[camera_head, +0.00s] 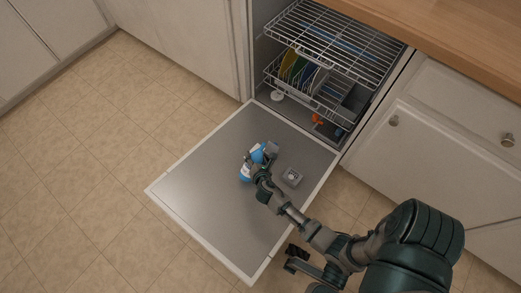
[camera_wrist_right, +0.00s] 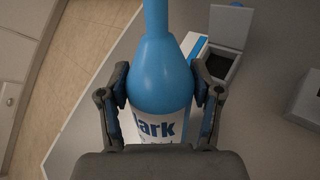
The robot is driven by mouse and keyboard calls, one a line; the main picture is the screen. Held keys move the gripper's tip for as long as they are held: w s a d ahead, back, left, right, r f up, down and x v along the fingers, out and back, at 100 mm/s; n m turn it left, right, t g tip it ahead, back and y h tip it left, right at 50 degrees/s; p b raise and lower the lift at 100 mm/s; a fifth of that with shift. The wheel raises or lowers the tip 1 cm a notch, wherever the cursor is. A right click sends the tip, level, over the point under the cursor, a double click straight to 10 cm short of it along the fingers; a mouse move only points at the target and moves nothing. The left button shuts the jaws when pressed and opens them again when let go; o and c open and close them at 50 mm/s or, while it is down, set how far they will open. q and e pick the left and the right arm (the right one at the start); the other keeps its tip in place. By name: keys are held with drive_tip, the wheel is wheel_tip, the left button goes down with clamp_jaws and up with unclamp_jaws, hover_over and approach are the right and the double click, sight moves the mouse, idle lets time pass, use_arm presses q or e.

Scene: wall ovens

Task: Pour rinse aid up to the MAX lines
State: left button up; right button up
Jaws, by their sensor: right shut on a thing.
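My right gripper (camera_head: 256,165) is shut on a blue bottle (camera_head: 258,154) with a white label, above the lowered dishwasher door (camera_head: 205,190). In the right wrist view, the fingers (camera_wrist_right: 165,95) press both sides of the bottle (camera_wrist_right: 162,75), and part of its label reads "lark". Its narrow neck runs out of the top of that view, so its tip is hidden there. Right of the bottle is a dispenser (camera_wrist_right: 222,62) with its lid raised and a dark recess showing. No MAX lines can be made out.
A second grey box (camera_head: 292,177) sits on the door, right of the gripper. Above the door, the racks (camera_head: 310,75) hold several plates. Cabinets (camera_head: 435,135) flank the opening, and the tiled floor (camera_head: 95,165) is clear at left.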

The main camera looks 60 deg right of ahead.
drive_tip(key=shift+s+f+n+h+b, duration=0.15)
drive_tip(key=shift+f+n+h+b, duration=0.15)
drive_tip(key=shift+n+h+b, duration=0.15)
drive_tip(key=shift+a+r+n+h+b, duration=0.25)
drive_tip(key=shift+r+n+h+b, duration=0.2)
drive_tip(key=shift+r+h+b, duration=0.15)
drive_tip(key=shift+w+a+n+t+h, duration=0.15)
drive_tip(key=shift+w+n+t+h, duration=0.25)
drive_tip(key=shift+h, duration=0.35)
drive_tip(key=shift+a+f+n+h, duration=0.2)
drive_tip(key=shift+f+n+h, duration=0.05)
drive_tip(key=shift+n+h, duration=0.25)
drive_tip(key=shift+a+r+n+t+h, duration=0.2)
drive_tip(key=shift+r+n+t+h, duration=0.4)
drive_tip(key=shift+r+n+h, duration=0.15)
drive_tip(key=shift+f, duration=0.1)
